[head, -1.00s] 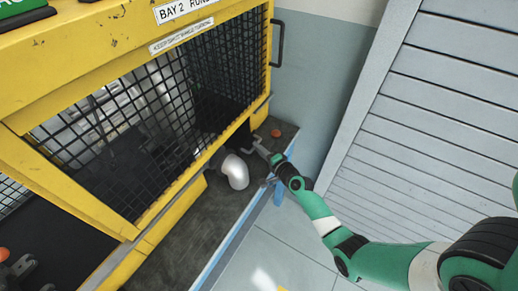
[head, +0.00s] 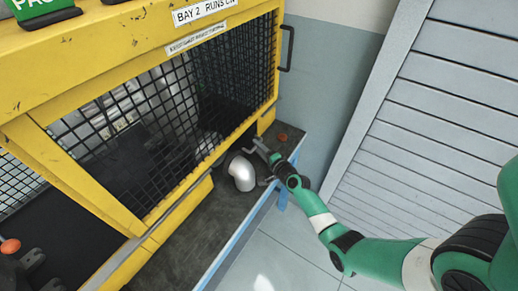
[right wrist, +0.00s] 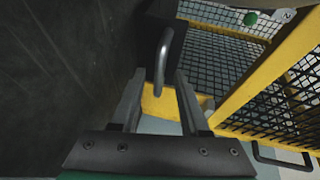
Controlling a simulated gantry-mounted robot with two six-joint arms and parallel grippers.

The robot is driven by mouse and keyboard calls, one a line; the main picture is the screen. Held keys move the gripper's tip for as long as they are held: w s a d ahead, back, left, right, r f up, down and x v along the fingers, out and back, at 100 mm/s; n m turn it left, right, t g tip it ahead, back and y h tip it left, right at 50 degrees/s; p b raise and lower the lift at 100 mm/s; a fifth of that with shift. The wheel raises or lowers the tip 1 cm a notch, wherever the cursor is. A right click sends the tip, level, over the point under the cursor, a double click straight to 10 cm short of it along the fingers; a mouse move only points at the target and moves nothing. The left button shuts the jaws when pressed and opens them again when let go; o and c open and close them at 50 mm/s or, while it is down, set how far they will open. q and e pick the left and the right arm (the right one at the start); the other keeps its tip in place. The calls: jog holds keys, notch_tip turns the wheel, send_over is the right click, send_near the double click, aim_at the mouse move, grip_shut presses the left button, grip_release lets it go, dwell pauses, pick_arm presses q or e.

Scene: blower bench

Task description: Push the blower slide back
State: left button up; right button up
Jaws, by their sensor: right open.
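In the head view my right gripper (head: 263,150) is at the right end of the bench, beside a silver pipe elbow (head: 241,174) in front of the yellow guard's opening. In the right wrist view the same gripper (right wrist: 158,82) is open. A bent grey metal handle (right wrist: 162,58) on a dark block (right wrist: 163,25) lies ahead, in line with the gap between the fingers. I cannot tell whether the fingers touch it. The blower slide itself is not clearly distinguishable.
A yellow guard with black mesh (head: 170,112) stands over the bench (head: 187,239). A red knob (head: 282,137) sits near the bench's right end, and an orange ball (head: 10,246) is at lower left. A slatted grey panel (head: 420,110) stands at the right.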

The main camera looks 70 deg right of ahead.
jog(key=p+v, duration=0.2)
jog(key=v, duration=0.9)
jog(key=shift+s+a+r+p, duration=0.1)
jog(key=shift+s+a+p, duration=0.15)
jog(key=shift+p, duration=0.15)
